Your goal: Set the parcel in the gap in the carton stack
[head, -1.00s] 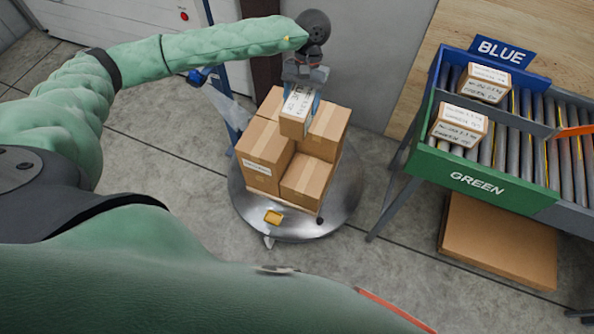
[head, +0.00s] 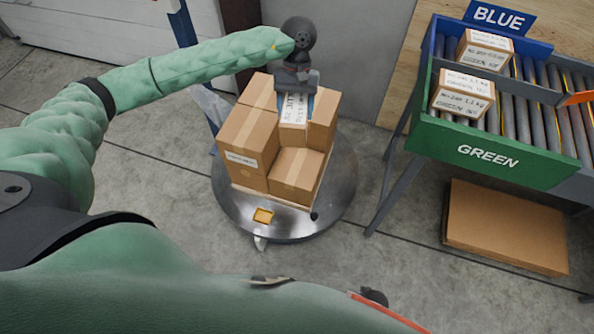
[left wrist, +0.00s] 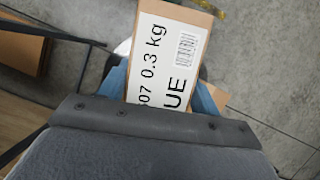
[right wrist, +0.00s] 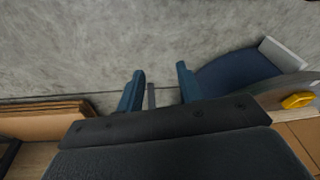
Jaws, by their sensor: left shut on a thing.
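The parcel (head: 292,132) is a small brown carton with a white printed label on top, which also shows in the left wrist view (left wrist: 165,60). My left gripper (head: 295,98) is shut on it from above. The carton stack (head: 248,140) stands on a round metal stand. The parcel is between the taller left cartons and the right carton (head: 322,115), behind the lower front carton (head: 297,172). Its underside is hidden, so I cannot tell whether it rests on anything. My right gripper (right wrist: 158,90) is open and empty in the right wrist view.
A roller rack with a green front (head: 490,155) and a blue sign (head: 498,16) stands at right, holding two labelled cartons (head: 463,92). A flat brown carton (head: 505,228) lies under it. A yellow item (head: 263,215) is on the round stand (head: 290,228). Floor between is clear.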

